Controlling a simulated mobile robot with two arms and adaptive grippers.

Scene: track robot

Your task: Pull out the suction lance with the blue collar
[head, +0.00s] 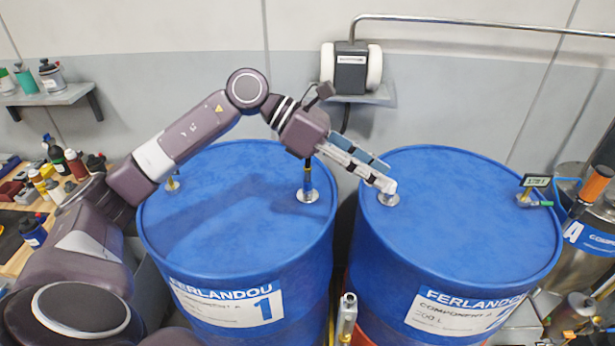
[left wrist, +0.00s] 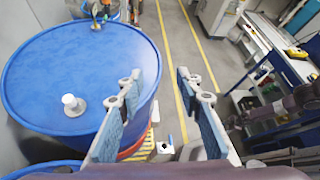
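A slim lance (head: 307,178) stands upright in the metal bung of the left blue drum (head: 235,215). It has a blue band and a dark part, and the gripper body partly hides its top. A white fitting (left wrist: 72,104) stands on the right drum, left of the fingers. My right gripper is not in view.
A small display (head: 536,181) stands on the right drum's right edge. A wall device (head: 351,68) and pipe are behind. A bench with bottles (head: 75,165) is at left.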

